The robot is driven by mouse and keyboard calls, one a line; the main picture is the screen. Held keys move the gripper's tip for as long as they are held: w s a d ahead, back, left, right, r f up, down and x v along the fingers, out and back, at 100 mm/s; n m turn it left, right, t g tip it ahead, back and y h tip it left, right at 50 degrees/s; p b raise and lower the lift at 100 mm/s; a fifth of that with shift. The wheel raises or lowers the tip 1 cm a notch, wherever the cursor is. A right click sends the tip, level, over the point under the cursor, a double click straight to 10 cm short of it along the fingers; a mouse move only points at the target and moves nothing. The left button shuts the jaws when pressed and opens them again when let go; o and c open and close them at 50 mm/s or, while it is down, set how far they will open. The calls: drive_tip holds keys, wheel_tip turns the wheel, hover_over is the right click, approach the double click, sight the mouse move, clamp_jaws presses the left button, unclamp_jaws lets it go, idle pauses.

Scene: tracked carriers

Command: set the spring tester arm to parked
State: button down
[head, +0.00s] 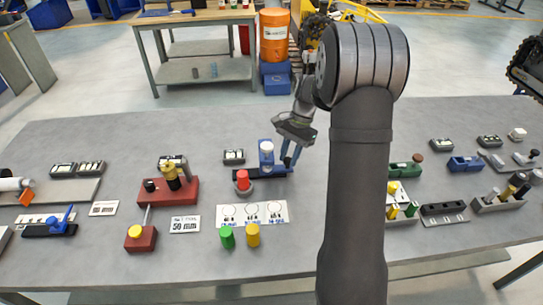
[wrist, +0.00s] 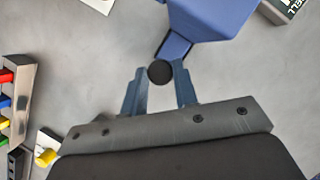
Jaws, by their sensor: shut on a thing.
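The spring tester appears to be the blue device (head: 266,158) with a white top, standing on a dark base near the middle of the table. In the wrist view its blue body (wrist: 215,18) is at the top, with a short blue arm (wrist: 175,47) reaching down from it. A round black knob (wrist: 160,71) is at the arm's end. My gripper (head: 290,157) is at the device's right side, pointing down. In the wrist view my gripper (wrist: 161,88) has its fingertips on either side of the knob, shut on it. The head view hides the knob.
A red button on a grey base (head: 242,182) stands just in front left of the device. A white card with circles (head: 252,214) lies in front, with green (head: 227,237) and yellow (head: 252,235) cylinders. A red-based fixture (head: 168,191) is left. Several carriers stand right, beyond my arm.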

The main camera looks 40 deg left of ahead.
drive_tip(key=shift+w+d, duration=1.2)
drive_tip(key=shift+w, duration=0.05)
drive_tip(key=c, duration=1.1)
unclamp_jaws()
drive_tip(key=shift+d, duration=0.1)
drive_tip(key=shift+c, duration=0.2)
drive_tip(key=shift+w+r, duration=0.1)
drive_tip(key=shift+r, duration=0.1)
drive_tip(key=v, duration=1.7)
drive_tip(key=shift+f, duration=0.1)
